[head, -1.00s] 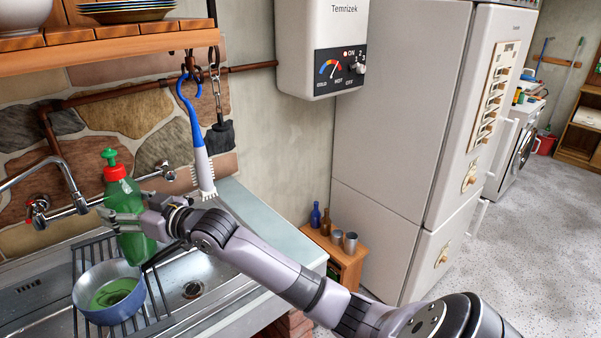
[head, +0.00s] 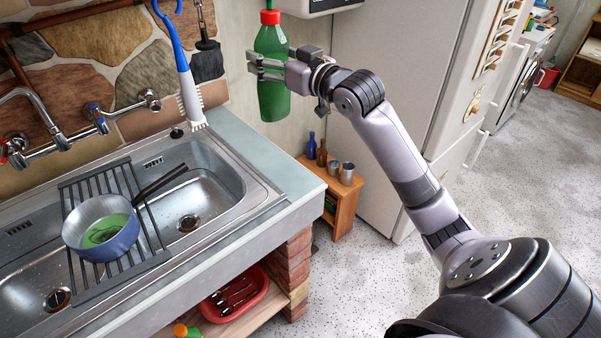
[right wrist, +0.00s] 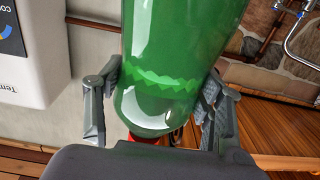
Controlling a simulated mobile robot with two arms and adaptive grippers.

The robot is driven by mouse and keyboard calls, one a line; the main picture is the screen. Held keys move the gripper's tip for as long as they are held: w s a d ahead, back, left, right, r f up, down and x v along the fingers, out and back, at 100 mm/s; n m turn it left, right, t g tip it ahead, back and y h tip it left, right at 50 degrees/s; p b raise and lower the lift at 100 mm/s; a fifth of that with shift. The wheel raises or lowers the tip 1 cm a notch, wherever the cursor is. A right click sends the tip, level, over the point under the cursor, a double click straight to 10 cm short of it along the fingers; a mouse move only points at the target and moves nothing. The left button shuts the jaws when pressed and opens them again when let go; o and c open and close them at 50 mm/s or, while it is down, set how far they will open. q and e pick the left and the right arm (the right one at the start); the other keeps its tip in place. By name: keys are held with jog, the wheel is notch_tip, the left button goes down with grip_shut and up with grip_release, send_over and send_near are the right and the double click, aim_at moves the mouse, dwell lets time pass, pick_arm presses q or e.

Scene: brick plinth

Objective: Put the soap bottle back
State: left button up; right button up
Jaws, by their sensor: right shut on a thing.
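In the right wrist view the green bottle (right wrist: 170,65) fills the space between the two fingers of the gripper (right wrist: 160,100). Liquid shows inside it. My left gripper is not in view.
A metal sink (head: 225,165) holds a rack (head: 150,235) with a blue pot (head: 122,240) of green liquid. The counter's right end (head: 290,170) is clear. Below are a red tub (head: 262,290) and an orange-capped bottle (head: 182,331). A small shelf (head: 345,190) with bottles and cups stands near the fridge (head: 385,120).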

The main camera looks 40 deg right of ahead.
aim_at(284, 116)
jog(key=shift+s+d+r, duration=0.3)
jog(key=shift+s+d, duration=0.15)
jog(key=shift+d, duration=0.3)
notch_tip(284, 116, down, 15)
jog(key=shift+p, duration=0.45)
notch_tip(284, 116, down, 5)
jog(key=shift+r, duration=0.1)
jog(key=shift+f, duration=0.2)
jog(key=o, duration=1.7)
jog(key=shift+c, duration=0.2)
